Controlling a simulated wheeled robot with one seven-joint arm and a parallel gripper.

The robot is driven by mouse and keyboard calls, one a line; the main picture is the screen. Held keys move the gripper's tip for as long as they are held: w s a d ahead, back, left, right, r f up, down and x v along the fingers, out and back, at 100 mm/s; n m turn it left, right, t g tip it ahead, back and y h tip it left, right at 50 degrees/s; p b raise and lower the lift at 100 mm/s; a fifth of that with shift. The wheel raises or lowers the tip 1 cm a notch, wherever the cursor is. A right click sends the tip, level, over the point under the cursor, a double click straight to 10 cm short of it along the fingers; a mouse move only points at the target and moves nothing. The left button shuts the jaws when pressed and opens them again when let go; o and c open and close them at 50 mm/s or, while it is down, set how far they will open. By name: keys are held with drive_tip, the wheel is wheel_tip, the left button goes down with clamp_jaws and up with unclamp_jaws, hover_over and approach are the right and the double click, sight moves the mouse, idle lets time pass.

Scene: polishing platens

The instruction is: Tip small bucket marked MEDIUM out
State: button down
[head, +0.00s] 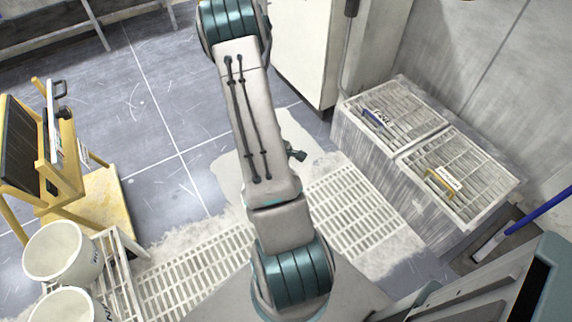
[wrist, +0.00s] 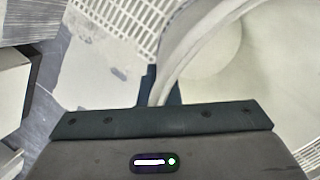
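In the wrist view a white bucket (wrist: 285,75) fills the right side, with its curved rim and pale inside showing. My gripper (wrist: 161,88) has its dark fingers on either side of the bucket's wall at the rim, shut on it. Whether the bucket is tilted or holds anything is unclear, and no marking on it shows. In the head view my arm hides the gripper and the held bucket. Two other white buckets, an upper one (head: 54,252) and a lower one (head: 66,308), stand at the left; their markings are not fully readable.
The buckets at the left stand by a white slatted rack (head: 118,272). A yellow cart (head: 97,200) is behind them. A floor grating (head: 195,272) runs across the front. Open floor lies at upper left.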

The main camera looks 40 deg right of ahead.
drive_tip(key=shift+r+t+y+p, duration=0.3)
drive_tip(key=shift+r+y+p, duration=0.55)
drive_tip(key=shift+p, duration=2.65)
drive_tip(key=p, duration=0.3)
drive_tip(key=y+p, duration=0.1)
drive_tip(key=p, duration=0.1)
drive_tip(key=shift+s+r+y+p, duration=0.1)
drive_tip(key=shift+r+y+p, duration=0.15)
drive_tip(key=shift+p, duration=0.15)
drive_tip(key=shift+t+p, duration=0.3)
drive_tip(key=shift+p, duration=0.45)
drive_tip(key=shift+f+y, duration=0.15)
drive_tip(key=shift+y, duration=0.15)
